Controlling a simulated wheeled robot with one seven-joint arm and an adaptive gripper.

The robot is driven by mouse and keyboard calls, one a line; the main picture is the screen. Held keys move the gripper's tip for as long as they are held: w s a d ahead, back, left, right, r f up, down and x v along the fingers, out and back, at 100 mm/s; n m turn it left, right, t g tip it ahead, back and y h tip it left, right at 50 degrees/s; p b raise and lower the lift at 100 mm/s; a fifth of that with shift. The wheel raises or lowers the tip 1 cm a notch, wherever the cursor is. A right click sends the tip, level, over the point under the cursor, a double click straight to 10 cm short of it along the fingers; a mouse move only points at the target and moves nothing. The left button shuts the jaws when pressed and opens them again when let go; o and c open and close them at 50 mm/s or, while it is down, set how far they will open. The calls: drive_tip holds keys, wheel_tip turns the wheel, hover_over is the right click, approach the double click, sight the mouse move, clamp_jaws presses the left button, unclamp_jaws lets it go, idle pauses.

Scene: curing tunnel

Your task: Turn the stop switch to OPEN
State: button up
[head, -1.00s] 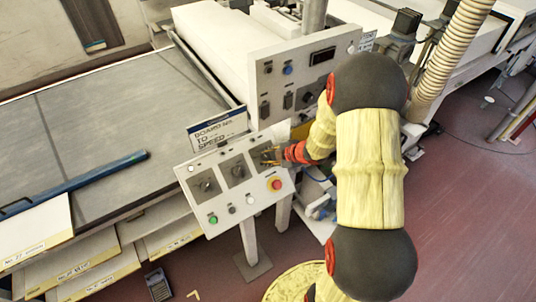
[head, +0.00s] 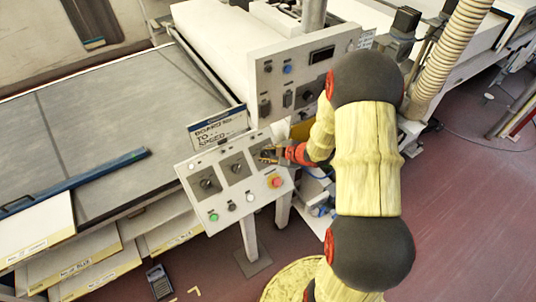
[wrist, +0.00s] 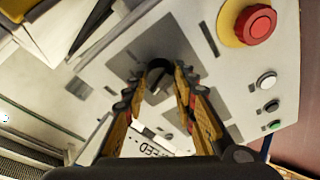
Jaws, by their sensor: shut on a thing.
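The tilted white control panel (head: 210,215) carries a row of dark rotary switches on grey plates. The switch's labels and exact pointing direction are too small or hidden to read. Two other switches, the middle one (head: 235,168) and the left one (head: 206,184), show uncovered in the head view.
A red emergency button (head: 275,181) on a yellow ring sits just below my gripper, also clear in the wrist view (wrist: 258,22). Green (head: 214,217), black and white buttons lie along the lower panel. A taller white panel (head: 300,65) with more controls stands behind.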

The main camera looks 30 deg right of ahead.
drive_tip(key=o, duration=1.1)
drive_tip(key=v, duration=1.2)
drive_tip(key=shift+f, duration=0.1)
